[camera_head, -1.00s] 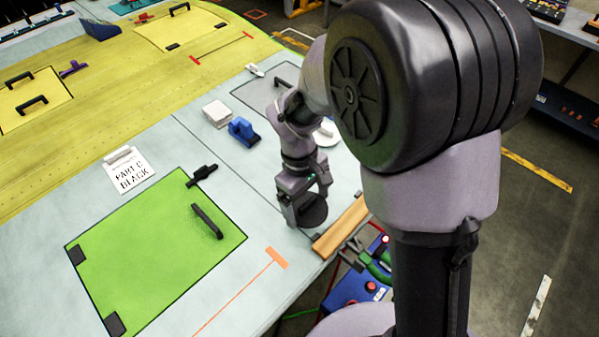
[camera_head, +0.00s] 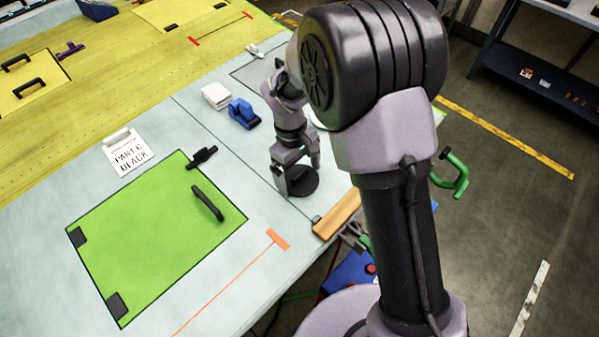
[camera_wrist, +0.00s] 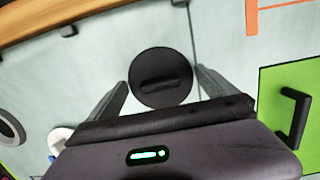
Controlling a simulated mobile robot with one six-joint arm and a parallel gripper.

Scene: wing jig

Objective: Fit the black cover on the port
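The black cover (camera_wrist: 161,78) is a round black disc with a raised bar across its face, seen nearly face-on in the wrist view. It also shows as a dark disc under my wrist in the head view (camera_head: 303,181). My gripper (camera_wrist: 162,90) is open, with its two fingers spread wide on either side of the disc and a gap on each side. I cannot tell how far the disc is below the fingertips. A grey ring with a dark rim (camera_wrist: 10,130), cut off at the left of the wrist view, may be the port; I cannot tell.
A green panel (camera_head: 150,240) with a black handle (camera_head: 208,203) lies left of my gripper. A blue tool (camera_head: 243,114), white block (camera_head: 215,96) and "PART C BLACK" card (camera_head: 128,152) are behind it.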

